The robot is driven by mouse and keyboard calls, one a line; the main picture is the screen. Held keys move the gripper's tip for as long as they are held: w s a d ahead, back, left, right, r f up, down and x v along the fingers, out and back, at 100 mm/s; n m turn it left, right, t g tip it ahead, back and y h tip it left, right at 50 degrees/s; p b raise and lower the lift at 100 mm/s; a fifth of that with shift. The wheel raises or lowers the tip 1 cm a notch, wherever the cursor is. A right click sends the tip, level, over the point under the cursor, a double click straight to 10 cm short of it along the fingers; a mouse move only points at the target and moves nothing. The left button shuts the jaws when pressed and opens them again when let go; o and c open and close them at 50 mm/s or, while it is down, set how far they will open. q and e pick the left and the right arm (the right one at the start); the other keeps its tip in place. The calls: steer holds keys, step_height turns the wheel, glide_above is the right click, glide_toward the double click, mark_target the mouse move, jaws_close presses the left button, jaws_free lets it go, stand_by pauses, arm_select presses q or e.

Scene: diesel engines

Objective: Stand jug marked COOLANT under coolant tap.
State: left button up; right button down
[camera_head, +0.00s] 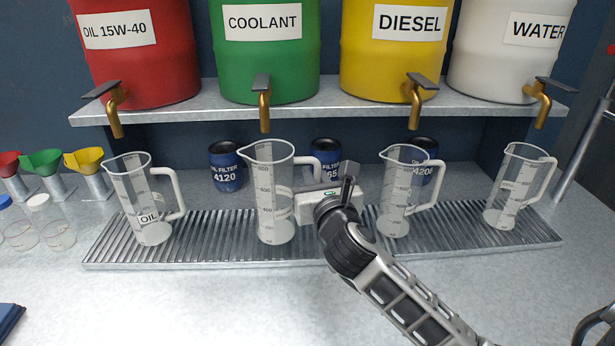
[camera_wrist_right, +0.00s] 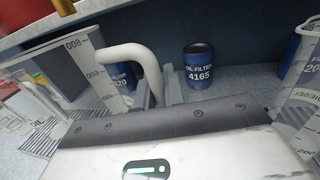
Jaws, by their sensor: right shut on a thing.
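A clear measuring jug (camera_head: 270,195), second from left, is upright over the slatted drip tray (camera_head: 170,247), its base at the slats. No COOLANT mark is readable on its visible side. The brass coolant tap (camera_head: 264,112) hangs from the green drum labelled COOLANT (camera_head: 262,60). In the head view the jug's mouth lies just below the tap's spout. My right gripper (camera_head: 308,195) is shut on the jug's white handle, which also shows between the fingers in the wrist view (camera_wrist_right: 148,65).
Other jugs stand on the tray: one marked OIL (camera_head: 147,200) at left, one marked DIESEL (camera_head: 398,195) close right of my gripper, and another (camera_head: 515,188) at far right. Blue oil filters (camera_head: 226,166) stand behind. The shelf (camera_head: 335,103) overhangs. The front counter is mostly clear.

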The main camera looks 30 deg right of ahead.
arm_select(q)
steer(key=shift+w+r+b, duration=0.15)
steer(key=shift+w+b, duration=0.15)
steer(key=shift+w, duration=0.15)
arm_select(e)
steer(key=w+f, duration=0.1)
steer(key=w, duration=0.1)
steer(key=w+d+f, duration=0.1)
steer(key=w+f, duration=0.1)
steer(key=shift+w+f, duration=0.1)
steer(key=shift+f, duration=0.15)
steer(key=shift+f, duration=0.1)
steer(key=c, duration=1.5)
jaws_free()
steer(key=shift+f, duration=0.1)
arm_select(q)
steer(key=shift+s+f, duration=0.2)
steer(key=shift+w+d+f+b, duration=0.1)
steer(key=shift+w+b, duration=0.1)
steer(key=shift+b, duration=0.25)
arm_select(e)
steer(key=v, duration=1.2)
